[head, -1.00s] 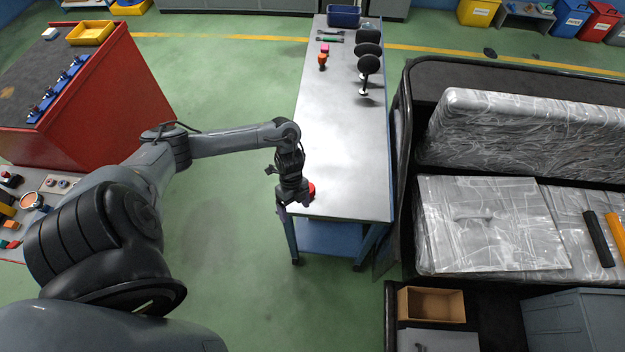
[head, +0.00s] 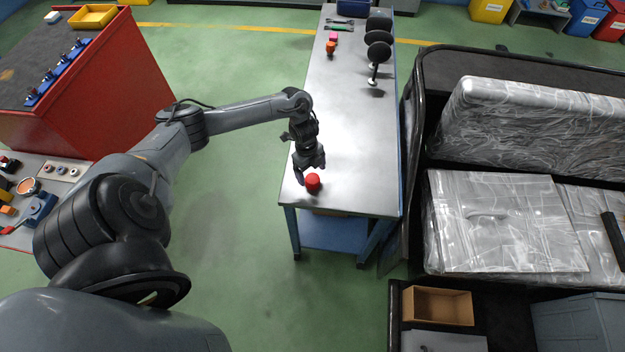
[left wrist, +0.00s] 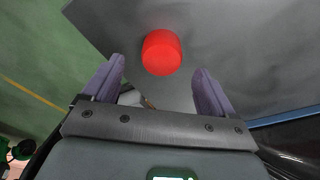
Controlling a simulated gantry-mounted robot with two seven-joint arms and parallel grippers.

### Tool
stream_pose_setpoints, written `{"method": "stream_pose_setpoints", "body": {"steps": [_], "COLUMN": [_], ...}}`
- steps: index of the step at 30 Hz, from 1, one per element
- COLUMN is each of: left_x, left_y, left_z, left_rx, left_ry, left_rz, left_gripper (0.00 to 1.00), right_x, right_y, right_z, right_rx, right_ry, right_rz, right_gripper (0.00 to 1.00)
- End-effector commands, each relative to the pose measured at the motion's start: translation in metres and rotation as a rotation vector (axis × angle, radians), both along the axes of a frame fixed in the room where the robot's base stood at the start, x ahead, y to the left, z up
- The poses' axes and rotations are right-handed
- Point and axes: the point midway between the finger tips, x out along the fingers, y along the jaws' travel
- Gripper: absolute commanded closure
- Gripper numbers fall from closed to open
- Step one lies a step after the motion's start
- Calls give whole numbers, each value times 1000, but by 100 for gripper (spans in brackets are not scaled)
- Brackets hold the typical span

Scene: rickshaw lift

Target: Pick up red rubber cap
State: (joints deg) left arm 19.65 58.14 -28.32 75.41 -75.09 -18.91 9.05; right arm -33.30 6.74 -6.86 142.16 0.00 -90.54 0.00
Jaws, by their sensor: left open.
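The red rubber cap (head: 313,183) sits near the front edge of the long grey metal table (head: 345,135). My left gripper (head: 311,176) is just behind the cap in the head view, pointing down over the table. In the left wrist view, the cap (left wrist: 161,52) lies ahead of the open fingers of my left gripper (left wrist: 160,85), roughly centred between them. Nothing is held between the fingers. My right gripper is not in view.
A rickshaw with plastic-wrapped seats (head: 505,215) stands close on the right. A red cabinet (head: 120,90) is on the left.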

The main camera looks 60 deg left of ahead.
Motion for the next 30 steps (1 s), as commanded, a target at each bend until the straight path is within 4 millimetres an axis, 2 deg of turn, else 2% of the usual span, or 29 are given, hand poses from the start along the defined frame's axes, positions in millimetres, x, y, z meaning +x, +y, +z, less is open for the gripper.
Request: {"method": "stream_pose_setpoints", "body": {"steps": [3,9,19,30], "left_x": [2,3,3,3], "left_y": [-2,-4,-4,-4], "left_z": [-17,-39,-44,-44], "left_rx": [-2,0,1,1], "left_ry": [1,1,-1,0], "left_rz": [2,0,-1,-1], "left_gripper": [14,14,14,69], "right_x": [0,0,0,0], "right_y": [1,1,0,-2], "right_z": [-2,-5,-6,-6], "right_rx": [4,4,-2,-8], "right_ry": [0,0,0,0], "right_rz": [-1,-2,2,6], "right_gripper": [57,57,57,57]}}
